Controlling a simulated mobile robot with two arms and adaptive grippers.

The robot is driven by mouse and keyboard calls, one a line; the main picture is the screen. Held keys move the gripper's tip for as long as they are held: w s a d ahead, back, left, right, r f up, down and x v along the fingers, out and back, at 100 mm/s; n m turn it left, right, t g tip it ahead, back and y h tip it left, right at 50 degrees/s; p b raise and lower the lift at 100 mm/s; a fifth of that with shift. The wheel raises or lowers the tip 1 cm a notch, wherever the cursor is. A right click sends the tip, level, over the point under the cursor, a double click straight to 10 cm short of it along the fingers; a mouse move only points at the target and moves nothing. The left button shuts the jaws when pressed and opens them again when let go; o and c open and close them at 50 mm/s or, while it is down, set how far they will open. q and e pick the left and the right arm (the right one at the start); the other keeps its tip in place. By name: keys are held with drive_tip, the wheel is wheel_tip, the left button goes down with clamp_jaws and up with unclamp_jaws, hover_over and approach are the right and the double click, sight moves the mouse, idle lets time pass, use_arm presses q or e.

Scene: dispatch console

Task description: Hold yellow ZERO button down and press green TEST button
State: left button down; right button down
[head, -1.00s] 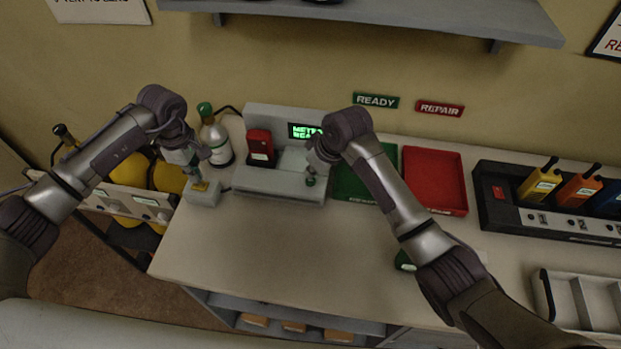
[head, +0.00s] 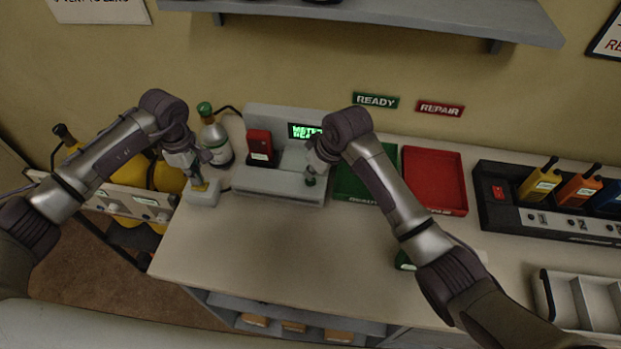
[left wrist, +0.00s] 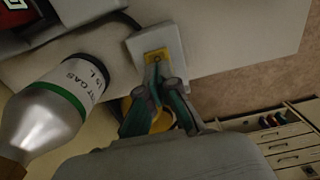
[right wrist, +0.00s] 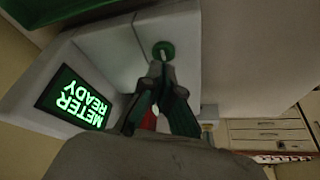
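The yellow ZERO button (left wrist: 157,54) sits on a small pale box (left wrist: 138,45) at the left end of the counter; it also shows in the head view (head: 200,187). My left gripper (head: 197,182) is shut and empty, its tips at the yellow button; I cannot tell whether it is pressed. The green TEST button (right wrist: 163,50) is on the front of the grey test station (head: 270,184). My right gripper (right wrist: 157,70) is shut and empty, its tips just beside or over the green button; contact is unclear. The screen (right wrist: 75,98) reads METER READY in green.
A red meter (head: 259,143) stands in the station. A green tray (head: 355,188) and a red tray (head: 435,180) lie to the right.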

use_arm(q)
drive_tip(key=shift+f, duration=0.7)
use_arm(e)
drive_tip(key=shift+f, duration=0.95)
idle(0.9)
drive_tip(key=shift+r, duration=3.55)
